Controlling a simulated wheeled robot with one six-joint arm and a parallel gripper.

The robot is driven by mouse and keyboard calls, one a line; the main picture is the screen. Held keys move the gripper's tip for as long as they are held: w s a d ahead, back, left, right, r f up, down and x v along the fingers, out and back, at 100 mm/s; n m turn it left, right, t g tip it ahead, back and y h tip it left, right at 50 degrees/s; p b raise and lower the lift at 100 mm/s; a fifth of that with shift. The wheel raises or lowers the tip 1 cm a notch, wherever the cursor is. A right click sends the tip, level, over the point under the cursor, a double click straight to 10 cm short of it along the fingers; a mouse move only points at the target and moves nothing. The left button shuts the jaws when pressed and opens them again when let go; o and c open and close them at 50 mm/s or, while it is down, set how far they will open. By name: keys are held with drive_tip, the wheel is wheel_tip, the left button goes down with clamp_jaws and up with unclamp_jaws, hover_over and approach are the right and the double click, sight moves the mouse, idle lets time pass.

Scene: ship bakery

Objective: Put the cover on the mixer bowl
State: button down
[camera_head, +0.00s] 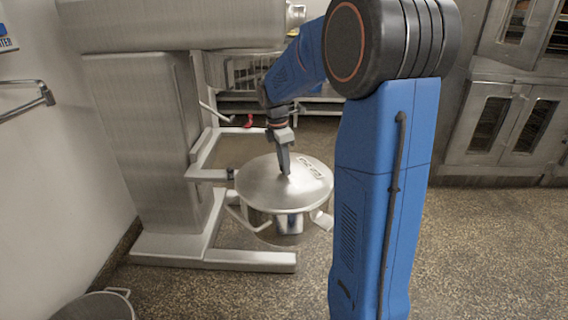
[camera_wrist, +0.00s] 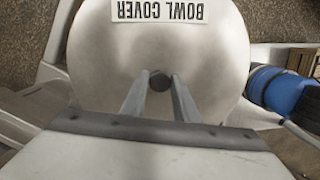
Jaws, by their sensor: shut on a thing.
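The bowl cover (camera_head: 262,187) is a round metal lid with a printed label. It lies over the top of the metal mixer bowl (camera_head: 262,222); whether it is fully seated I cannot tell. My gripper (camera_head: 285,170) points down at the cover's middle and is shut on its small dark knob. In the wrist view, the two fingers of my gripper (camera_wrist: 159,82) close on the knob (camera_wrist: 159,80), and the cover (camera_wrist: 215,55) reads BOWL COVER upside down. The cover hides the inside of the bowl.
The large metal mixer (camera_head: 150,130) stands at the left, its frame arms (camera_head: 205,174) beside the bowl. A metal bin (camera_head: 95,305) sits at the lower left. Ovens (camera_head: 500,125) line the back right.

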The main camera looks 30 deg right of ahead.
drive_tip(key=shift+f, duration=0.3)
idle(0.4)
drive_tip(key=c, duration=1.3)
unclamp_jaws()
drive_tip(key=shift+r, duration=0.1)
wheel_tip(320, 180, up, 17)
drive_tip(key=a, duration=0.2)
drive_tip(key=s+a+f+m+t, duration=0.1)
drive_tip(key=s+a+m, duration=0.3)
drive_tip(key=s, duration=0.4)
drive_tip(key=s+a+f+m+t, duration=0.1)
drive_tip(key=s+a+f+m, duration=0.1)
drive_tip(key=s+a+m, duration=0.45)
drive_tip(key=s+a+f+m+t, duration=0.1)
drive_tip(key=s+f+m, duration=0.1)
drive_tip(key=s+f, duration=0.3)
drive_tip(key=s+a+f+m+t+y, duration=0.1)
drive_tip(key=s+f, duration=0.4)
drive_tip(key=s, duration=0.5)
drive_tip(key=shift+s+a+m+t, duration=0.4)
drive_tip(key=shift+a+m+t, duration=0.1)
drive_tip(key=shift+m, duration=0.65)
